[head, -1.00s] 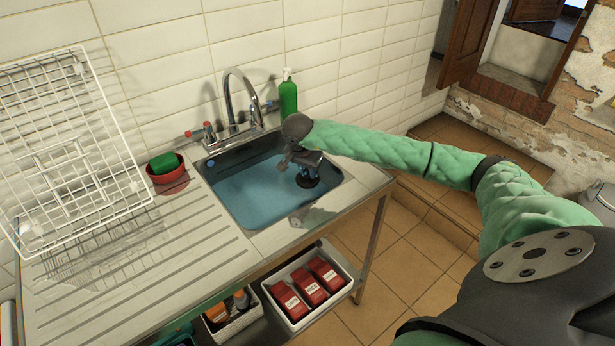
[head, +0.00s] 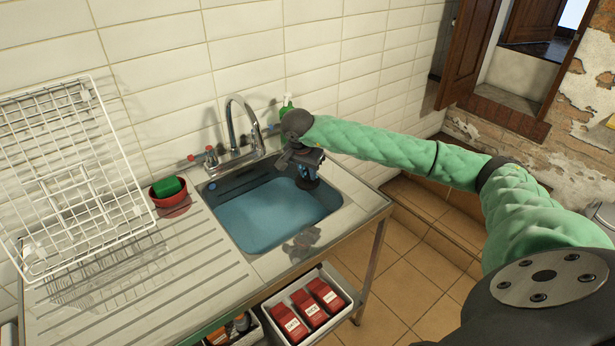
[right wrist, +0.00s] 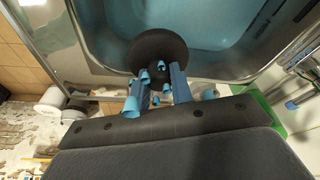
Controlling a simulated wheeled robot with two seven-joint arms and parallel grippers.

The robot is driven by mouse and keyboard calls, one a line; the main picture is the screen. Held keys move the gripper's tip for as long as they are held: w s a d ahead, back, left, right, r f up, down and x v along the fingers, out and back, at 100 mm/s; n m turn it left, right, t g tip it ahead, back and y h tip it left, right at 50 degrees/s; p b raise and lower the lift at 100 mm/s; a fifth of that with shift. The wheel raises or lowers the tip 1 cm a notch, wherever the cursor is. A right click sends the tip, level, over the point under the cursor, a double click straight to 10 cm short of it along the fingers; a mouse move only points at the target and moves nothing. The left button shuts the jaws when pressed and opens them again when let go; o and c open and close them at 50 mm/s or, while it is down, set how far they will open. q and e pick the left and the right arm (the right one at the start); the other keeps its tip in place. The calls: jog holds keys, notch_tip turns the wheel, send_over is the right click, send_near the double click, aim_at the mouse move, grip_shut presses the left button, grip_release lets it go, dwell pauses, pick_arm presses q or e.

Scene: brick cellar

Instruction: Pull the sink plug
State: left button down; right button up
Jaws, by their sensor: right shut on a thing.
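The steel sink (head: 226,228) holds blue water (head: 262,215). My right gripper (head: 306,168) is over the right side of the basin, pointing down. It is shut on the sink plug (head: 308,184), a round black disc held below the fingers. In the right wrist view the plug (right wrist: 157,45) shows as a black disc beyond the blue fingers (right wrist: 160,85), in front of the basin edge. The plug appears to be clear of the water. The drain hole cannot be made out. My left gripper is not in view.
The tap (head: 233,115) stands behind the basin, left of my right gripper. A green bottle (head: 286,104) is partly hidden behind my wrist. A red bowl with a green sponge (head: 166,187) and a white wire rack (head: 60,170) are at left. Red packets (head: 311,310) sit in a tray below.

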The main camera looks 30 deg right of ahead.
jog(key=shift+r+p, duration=0.95)
jog(key=shift+r, duration=3)
